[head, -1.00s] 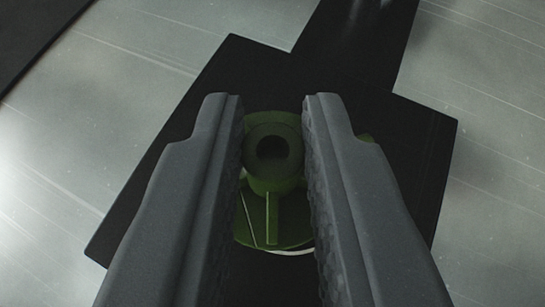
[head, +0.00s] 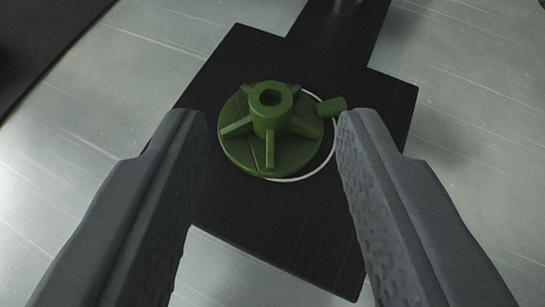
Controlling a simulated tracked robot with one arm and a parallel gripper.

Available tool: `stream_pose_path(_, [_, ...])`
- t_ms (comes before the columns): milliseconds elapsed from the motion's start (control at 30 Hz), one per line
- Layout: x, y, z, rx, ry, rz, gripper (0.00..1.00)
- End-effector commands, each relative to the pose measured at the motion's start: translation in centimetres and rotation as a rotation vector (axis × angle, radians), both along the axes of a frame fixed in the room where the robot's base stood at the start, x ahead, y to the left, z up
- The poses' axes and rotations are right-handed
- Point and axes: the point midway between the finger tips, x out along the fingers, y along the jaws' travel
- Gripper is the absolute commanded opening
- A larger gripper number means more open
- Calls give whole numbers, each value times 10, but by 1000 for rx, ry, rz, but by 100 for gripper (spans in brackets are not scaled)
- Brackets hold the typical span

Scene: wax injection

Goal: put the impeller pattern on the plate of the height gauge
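The green impeller pattern (head: 272,128) lies flat on the black plate of the height gauge (head: 270,220), hub upward, with a short stub pointing to the right. A thin white ring marked on the plate (head: 311,175) shows around its right and lower edge, so the pattern sits a little up and left of the ring's middle. My gripper (head: 272,125) is open and empty. Its two grey fingers are wide apart, left and right of the pattern and nearer the camera, with clear gaps to it. The pattern's underside is hidden.
A black arm of the gauge (head: 340,35) runs up from the plate, with a shiny metal part (head: 345,5) cut off at the top edge. A dark slab (head: 40,45) lies at the upper left. The brushed metal table (head: 470,110) is bare on the right.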

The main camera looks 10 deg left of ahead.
Motion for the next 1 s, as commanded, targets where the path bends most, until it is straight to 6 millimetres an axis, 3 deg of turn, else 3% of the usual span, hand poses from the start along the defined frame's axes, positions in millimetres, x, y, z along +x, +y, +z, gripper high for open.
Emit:
stream_pose_path(300, [-50,-8,27,1,1,-2,39])
stream_pose_path(500, [-63,-10,35,0,0,-1,39])
stream_pose_path(833, [-64,-11,38,-7,-1,-2,39])
stream_pose_path(933, [-56,-15,55,-47,-6,-20,39])
stream_pose_path(1000, [-47,-21,77,-99,-8,-49,39])
